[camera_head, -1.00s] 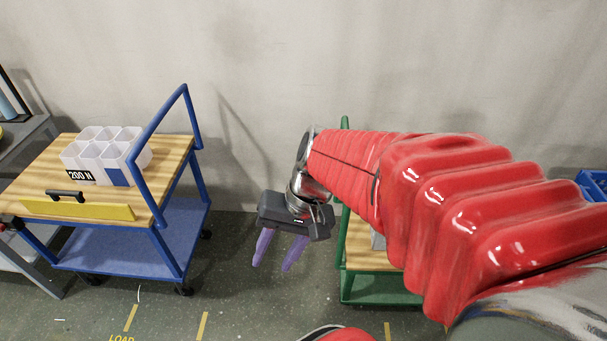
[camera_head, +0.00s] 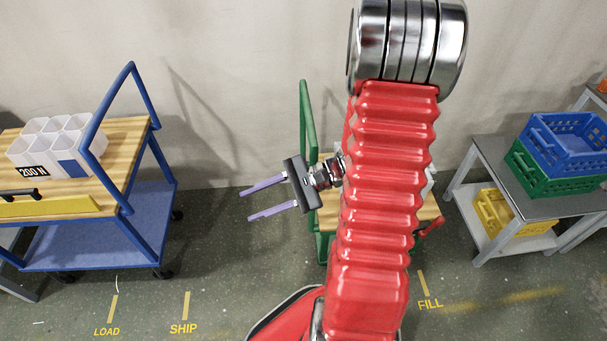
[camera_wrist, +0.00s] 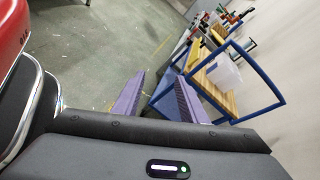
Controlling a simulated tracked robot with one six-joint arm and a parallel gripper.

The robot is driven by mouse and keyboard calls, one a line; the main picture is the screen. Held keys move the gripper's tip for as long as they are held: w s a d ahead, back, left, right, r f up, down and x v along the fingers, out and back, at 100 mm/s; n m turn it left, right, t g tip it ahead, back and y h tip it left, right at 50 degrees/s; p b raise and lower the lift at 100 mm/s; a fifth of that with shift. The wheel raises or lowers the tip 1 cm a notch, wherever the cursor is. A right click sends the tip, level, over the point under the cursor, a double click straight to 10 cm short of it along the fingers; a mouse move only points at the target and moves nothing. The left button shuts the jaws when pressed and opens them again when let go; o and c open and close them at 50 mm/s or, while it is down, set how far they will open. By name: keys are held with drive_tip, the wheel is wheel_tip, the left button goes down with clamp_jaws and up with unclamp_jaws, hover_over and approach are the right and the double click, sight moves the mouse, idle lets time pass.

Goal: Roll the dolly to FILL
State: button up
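A blue dolly (camera_head: 150,197) with a wooden top stands at the left in the head view, its blue push handle (camera_head: 97,125) on its right end. It carries a white compartment bin marked 200 N (camera_head: 50,150) and a yellow piece with a black handle (camera_head: 48,208). A green-framed dolly (camera_head: 308,130) stands in the middle, mostly hidden behind my arm. My gripper (camera_head: 259,200) is open and empty, pointing left in the gap between the two dollies. The wrist view shows its purple fingers apart and the blue dolly (camera_wrist: 252,70) beyond them. The floor mark FILL (camera_head: 430,305) is right of my arm.
Floor marks LOAD (camera_head: 107,332) and SHIP (camera_head: 183,328) lie in front of the blue dolly. A grey table (camera_head: 500,180) at the right holds stacked blue and green crates (camera_head: 565,145), with a yellow crate (camera_head: 495,210) below. The floor between blue dolly and arm is free.

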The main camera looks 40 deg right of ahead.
drive_tip(key=s+d+f+m+t+h, duration=0.2)
drive_tip(key=d+f+m+t+h, duration=0.3)
drive_tip(key=d+f+m, duration=0.3)
drive_tip(key=s+d+f+m+t+h, duration=0.2)
drive_tip(key=d+f+m+t+h, duration=0.4)
drive_tip(key=d+m, duration=0.4)
drive_tip(key=d+f+h, duration=0.1)
drive_tip(key=d+f, duration=0.1)
drive_tip(key=d, duration=0.3)
drive_tip(key=shift+f+m+t+h, duration=0.3)
drive_tip(key=shift+h, duration=0.1)
drive_tip(key=shift+w+d, duration=0.1)
drive_tip(key=shift+w, duration=0.05)
drive_tip(key=w, duration=1.3)
drive_tip(key=shift+w, duration=0.3)
drive_tip(key=shift+c, duration=0.5)
clamp_jaws()
